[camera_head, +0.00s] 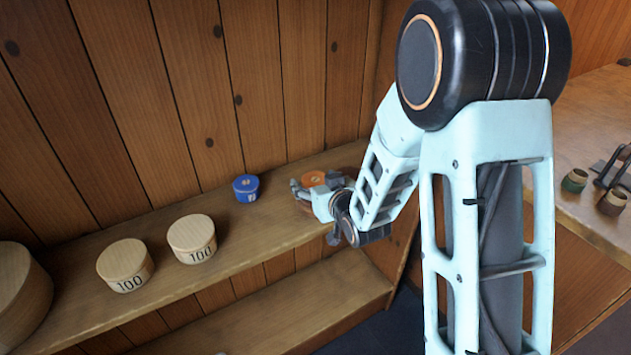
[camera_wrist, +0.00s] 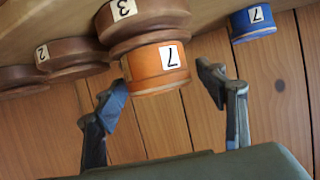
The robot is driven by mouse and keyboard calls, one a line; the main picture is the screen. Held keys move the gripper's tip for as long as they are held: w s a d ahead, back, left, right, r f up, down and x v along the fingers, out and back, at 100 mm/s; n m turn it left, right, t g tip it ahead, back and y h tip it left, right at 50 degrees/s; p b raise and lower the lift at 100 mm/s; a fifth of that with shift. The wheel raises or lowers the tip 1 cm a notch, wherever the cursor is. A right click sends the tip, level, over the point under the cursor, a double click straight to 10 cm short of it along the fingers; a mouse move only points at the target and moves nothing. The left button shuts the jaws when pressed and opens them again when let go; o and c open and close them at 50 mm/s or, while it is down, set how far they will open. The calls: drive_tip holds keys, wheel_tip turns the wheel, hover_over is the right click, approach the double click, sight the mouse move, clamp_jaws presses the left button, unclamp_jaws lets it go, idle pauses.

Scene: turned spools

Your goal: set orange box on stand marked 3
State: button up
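The orange box (camera_wrist: 158,70), labelled 7, shows upside down in the wrist view. It sits on the brown turned stand marked 3 (camera_wrist: 150,22), touching its top, and looks level. In the head view the orange box (camera_head: 313,178) is at the right end of the shelf, partly covered by my gripper (camera_head: 317,190). In the wrist view my gripper (camera_wrist: 163,86) is open, one finger on each side of the orange box with visible gaps. Most of the stand is hidden by my gripper in the head view.
A blue box (camera_head: 246,188), also labelled 7, stands on the shelf (camera_head: 225,268) beside the stand. A stand marked 2 (camera_wrist: 72,56) and another brown stand (camera_wrist: 22,80) are on the other side. Two pale round blocks marked 100 (camera_head: 125,264) stand farther left. A plank wall is behind.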

drive_tip(key=shift+r, duration=0.2)
drive_tip(key=p+v, duration=0.4)
drive_tip(key=v, duration=0.2)
drive_tip(key=shift+s+r+p, duration=0.25)
drive_tip(key=shift+r+p, duration=0.05)
drive_tip(key=shift+p, duration=0.05)
drive_tip(key=p+v, duration=0.5)
drive_tip(key=p, duration=0.7)
drive_tip(key=shift+s+d+p, duration=0.1)
drive_tip(key=shift+p, duration=0.3)
